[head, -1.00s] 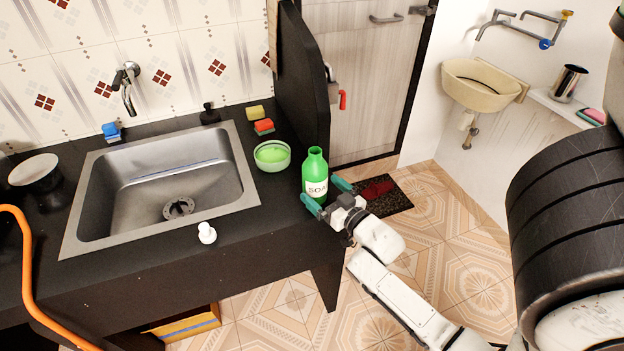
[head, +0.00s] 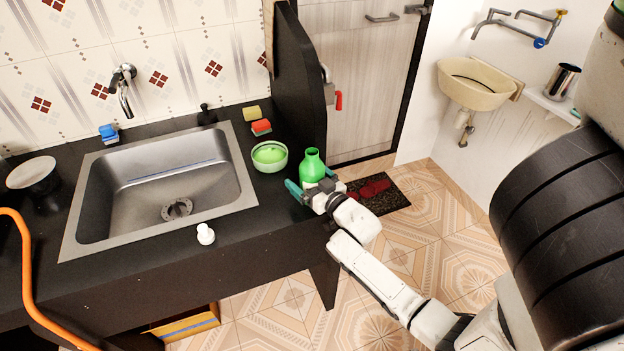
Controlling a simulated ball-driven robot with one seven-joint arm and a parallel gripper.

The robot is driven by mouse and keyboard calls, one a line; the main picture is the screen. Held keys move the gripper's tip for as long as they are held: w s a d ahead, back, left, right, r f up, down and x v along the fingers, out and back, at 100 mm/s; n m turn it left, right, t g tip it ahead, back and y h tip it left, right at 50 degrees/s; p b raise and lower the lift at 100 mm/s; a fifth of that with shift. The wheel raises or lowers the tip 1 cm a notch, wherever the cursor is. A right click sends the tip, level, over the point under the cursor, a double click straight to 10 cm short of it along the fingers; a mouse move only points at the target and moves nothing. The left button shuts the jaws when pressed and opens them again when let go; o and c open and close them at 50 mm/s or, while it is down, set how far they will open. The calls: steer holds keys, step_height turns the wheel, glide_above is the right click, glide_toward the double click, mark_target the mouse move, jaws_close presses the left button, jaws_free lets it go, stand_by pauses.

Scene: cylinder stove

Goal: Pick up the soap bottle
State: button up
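The green soap bottle (head: 312,162) stands upright near the right end of the black counter, just right of the green bowl. My gripper (head: 311,181) is low at the bottle's near side, with teal fingers spread apart. One finger is to the left of the bottle, the other at its right side. The gripper looks open; I cannot tell whether either finger touches the bottle.
Tiled floor lies open right of the counter.

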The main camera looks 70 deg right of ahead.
mark_target(316, 160)
steer(key=c, duration=1.4)
steer(key=shift+r, duration=0.1)
steer(key=shift+r, duration=0.1)
steer(key=shift+r, duration=0.55)
steer(key=s+a+r, duration=0.1)
steer(key=r, duration=0.1)
steer(key=s+a+r, duration=0.1)
steer(key=s+r, duration=0.1)
steer(key=r, duration=0.1)
steer(key=s+r, duration=0.1)
steer(key=r, duration=0.1)
steer(key=shift+s+a+r, duration=0.15)
steer(key=shift+a+r, duration=0.25)
steer(key=s+a+r, duration=0.1)
steer(key=s, duration=0.1)
steer(key=s+a+r+b, duration=0.1)
steer(key=s+a, duration=0.1)
steer(key=s+a+r, duration=0.2)
steer(key=s, duration=0.1)
steer(key=shift+s+a+b, duration=0.1)
steer(key=shift+b, duration=0.3)
